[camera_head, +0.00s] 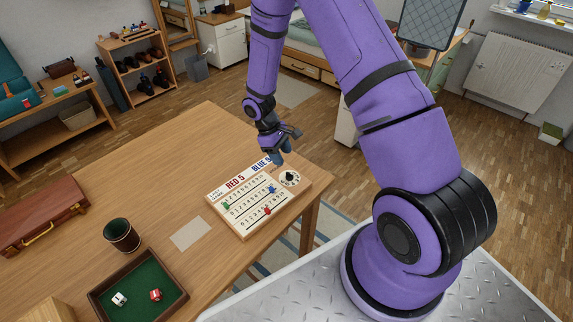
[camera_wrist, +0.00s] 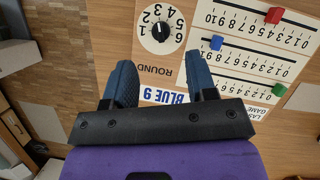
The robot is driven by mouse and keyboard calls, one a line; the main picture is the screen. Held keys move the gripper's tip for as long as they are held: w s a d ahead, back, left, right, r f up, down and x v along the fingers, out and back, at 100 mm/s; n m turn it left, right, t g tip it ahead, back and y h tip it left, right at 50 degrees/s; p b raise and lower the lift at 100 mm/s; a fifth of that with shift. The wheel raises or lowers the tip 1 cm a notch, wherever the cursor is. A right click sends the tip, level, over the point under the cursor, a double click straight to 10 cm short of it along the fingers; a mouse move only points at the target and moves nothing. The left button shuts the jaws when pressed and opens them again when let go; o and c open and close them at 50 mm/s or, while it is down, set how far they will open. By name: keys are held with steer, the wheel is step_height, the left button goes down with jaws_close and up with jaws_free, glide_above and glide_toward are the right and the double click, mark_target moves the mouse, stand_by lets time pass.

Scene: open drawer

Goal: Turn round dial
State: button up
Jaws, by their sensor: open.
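The round dial (camera_head: 290,178) is a black knob on a white disc with numbers, at the right corner of the cream scoreboard (camera_head: 241,215) on the table. In the wrist view the dial (camera_wrist: 160,31) is at the top centre, with the word ROUND beside it. My gripper (camera_head: 281,159) hovers just behind the dial in the head view. In the wrist view its two blue fingertips (camera_wrist: 165,78) are apart with nothing between them, and the dial lies beyond them. I cannot tell its exact height above the board.
The scoreboard carries green (camera_head: 226,206), blue (camera_head: 270,188) and red (camera_head: 267,211) markers on number rows. A dice tray (camera_head: 180,305), a dice cup (camera_head: 121,235) and a brown case (camera_head: 42,218) are on the table to the left. The table's back part is clear.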

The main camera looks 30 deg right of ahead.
steer(key=shift+v, duration=1.3)
steer(key=shift+r, duration=0.1)
